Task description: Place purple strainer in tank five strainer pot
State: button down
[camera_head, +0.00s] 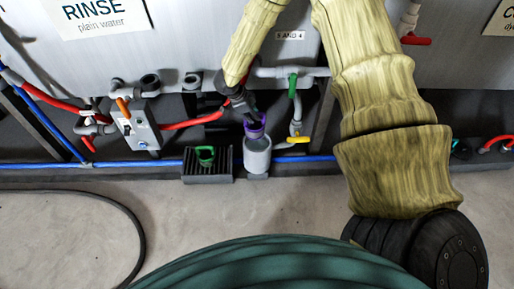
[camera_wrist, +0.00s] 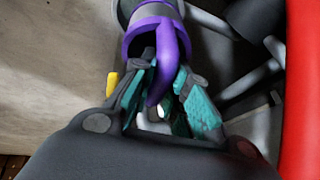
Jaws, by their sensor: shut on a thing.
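The purple strainer (camera_head: 254,128) is at the mouth of a grey cylindrical pot (camera_head: 257,158) below the tank in the head view. My gripper (camera_head: 238,103) reaches it from above left. In the wrist view, the teal fingers of my gripper (camera_wrist: 165,100) are shut on the handle of the purple strainer (camera_wrist: 172,45). The strainer's ring lies over the rim of the grey pot (camera_wrist: 125,12); how deep it sits inside I cannot tell.
A slatted dark crate (camera_head: 208,178) with a green-handled strainer (camera_head: 205,155) stands left of the pot. A yellow-handled valve (camera_head: 298,140) is close on the right. A control box (camera_head: 137,128), red pipes and a blue pipe (camera_head: 140,164) run along the tanks. The floor in front is open.

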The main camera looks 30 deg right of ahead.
jog(key=shift+s+d+r+m, duration=0.1)
jog(key=shift+s+d+m, duration=0.2)
jog(key=shift+m, duration=0.2)
jog(key=shift+s+d+f+g, duration=0.1)
jog(key=shift+d+f+g, duration=0.1)
jog(key=shift+g, duration=0.1)
notch_tip(320, 180, down, 18)
jog(key=b, duration=0.6)
jog(key=shift+r, duration=0.2)
jog(key=c, duration=1.7)
grip_release()
